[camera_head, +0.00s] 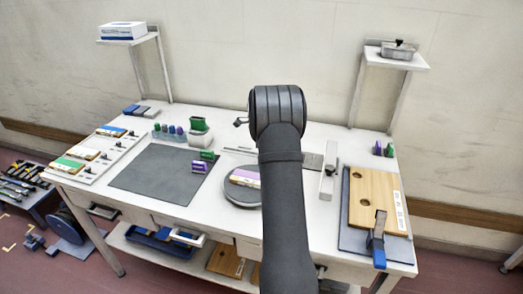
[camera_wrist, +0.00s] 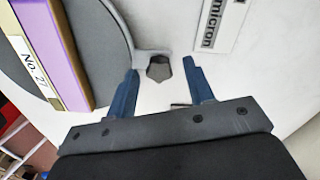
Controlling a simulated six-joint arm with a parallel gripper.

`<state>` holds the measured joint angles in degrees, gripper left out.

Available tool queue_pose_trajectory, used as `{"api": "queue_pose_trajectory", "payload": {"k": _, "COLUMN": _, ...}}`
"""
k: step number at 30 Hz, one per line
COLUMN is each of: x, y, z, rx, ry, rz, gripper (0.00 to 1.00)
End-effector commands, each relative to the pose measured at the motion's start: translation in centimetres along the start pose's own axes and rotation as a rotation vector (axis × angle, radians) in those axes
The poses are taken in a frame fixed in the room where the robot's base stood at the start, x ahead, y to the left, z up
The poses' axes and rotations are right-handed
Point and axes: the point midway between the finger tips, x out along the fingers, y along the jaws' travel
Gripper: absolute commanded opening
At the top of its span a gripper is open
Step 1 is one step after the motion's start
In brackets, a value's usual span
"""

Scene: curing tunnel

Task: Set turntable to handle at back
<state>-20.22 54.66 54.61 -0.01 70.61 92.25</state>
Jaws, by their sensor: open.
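The turntable is a round grey disc (camera_head: 236,193) in the middle of the table, partly hidden behind my arm in the head view. In the wrist view its grey disc (camera_wrist: 98,28) fills the upper left. A purple-topped block (camera_head: 245,178) labelled "No. 27" lies on it. A handle with a dark faceted knob (camera_wrist: 158,69) sticks out from the turntable's rim. In the head view my arm hides the handle. My gripper (camera_wrist: 160,67) is open, with its blue fingertips on either side of the knob in the picture. Whether they touch it or are level with it I cannot tell.
A plate marked "micron" (camera_wrist: 222,20) lies beyond the handle. A dark mat (camera_head: 150,170) with green and purple pieces is to the left. A wooden board with a blue clamp (camera_head: 379,240) is at the right. Shelf posts stand at the back.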

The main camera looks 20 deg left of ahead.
Motion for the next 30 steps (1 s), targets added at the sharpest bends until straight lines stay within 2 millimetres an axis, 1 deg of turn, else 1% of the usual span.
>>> {"api": "queue_pose_trajectory", "payload": {"k": 2, "x": -0.2, "y": 0.0, "z": 0.0, "rx": 0.0, "ry": 0.0, "rz": 0.0, "gripper": 0.48}}
{"api": "queue_pose_trajectory", "payload": {"k": 5, "x": -1.2, "y": -0.1, "z": 0.0, "rx": 0.0, "ry": 0.0, "rz": -0.002, "gripper": 0.48}}
{"api": "queue_pose_trajectory", "payload": {"k": 8, "x": -3.0, "y": 0.0, "z": 0.0, "rx": 0.0, "ry": 0.0, "rz": -0.003, "gripper": 0.48}}
{"api": "queue_pose_trajectory", "payload": {"k": 18, "x": -11.3, "y": -0.1, "z": 0.0, "rx": 0.0, "ry": 0.0, "rz": -0.005, "gripper": 0.48}}
{"api": "queue_pose_trajectory", "payload": {"k": 21, "x": -13.5, "y": -0.1, "z": 0.0, "rx": 0.0, "ry": 0.0, "rz": -0.003, "gripper": 0.48}}
{"api": "queue_pose_trajectory", "payload": {"k": 25, "x": -15.6, "y": -0.1, "z": 0.0, "rx": 0.0, "ry": 0.0, "rz": -0.004, "gripper": 0.48}}
{"api": "queue_pose_trajectory", "payload": {"k": 30, "x": -17.2, "y": 0.0, "z": 0.0, "rx": 0.0, "ry": 0.0, "rz": -0.002, "gripper": 0.48}}
